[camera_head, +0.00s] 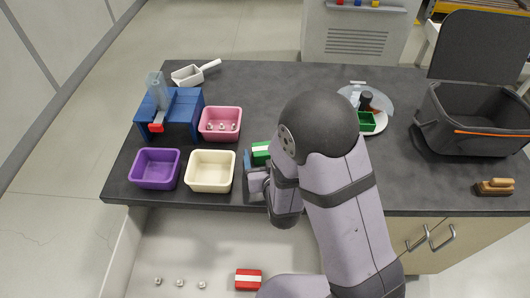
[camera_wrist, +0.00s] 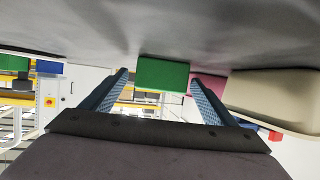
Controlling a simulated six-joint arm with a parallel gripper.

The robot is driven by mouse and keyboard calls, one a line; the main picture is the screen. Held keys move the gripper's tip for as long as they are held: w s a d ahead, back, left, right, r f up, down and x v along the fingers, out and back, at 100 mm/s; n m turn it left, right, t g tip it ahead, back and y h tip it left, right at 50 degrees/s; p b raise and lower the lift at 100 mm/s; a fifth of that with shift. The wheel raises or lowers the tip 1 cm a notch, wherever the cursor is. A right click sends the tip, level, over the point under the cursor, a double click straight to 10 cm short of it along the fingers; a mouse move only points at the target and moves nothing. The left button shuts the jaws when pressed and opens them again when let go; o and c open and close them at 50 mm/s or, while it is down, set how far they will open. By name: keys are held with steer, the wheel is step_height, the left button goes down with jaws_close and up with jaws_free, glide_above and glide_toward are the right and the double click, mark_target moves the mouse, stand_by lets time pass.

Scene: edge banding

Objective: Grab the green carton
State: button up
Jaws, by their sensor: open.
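The green carton (camera_head: 261,153), with a white band, lies on the dark table near its front edge, right of the cream bin. My arm hides part of it in the head view. In the wrist view the green carton (camera_wrist: 163,74) shows a plain green face, centred between my fingertips with a gap on each side. My gripper (camera_wrist: 159,78) is open and empty. In the head view my gripper (camera_head: 256,176) is low at the table's front edge, just in front of the carton. I cannot tell whether the fingertips reach alongside it.
The cream bin (camera_head: 210,171) stands close left of my gripper, with purple (camera_head: 155,168) and pink (camera_head: 220,124) bins nearby. A blue dispenser (camera_head: 172,113) is behind them. A plate (camera_head: 365,106) with a green box and a dark crate (camera_head: 472,119) stand right. A red-and-white carton (camera_head: 248,279) lies on the floor.

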mark_target(264, 149)
steer(key=shift+x, duration=1.7)
steer(key=shift+a, duration=0.1)
steer(key=c, duration=1.1)
steer(key=shift+c, duration=0.2)
steer(key=shift+r, duration=0.15)
steer(key=shift+r+p, duration=0.35)
steer(key=shift+r, duration=4.55)
steer(key=shift+r, duration=0.1)
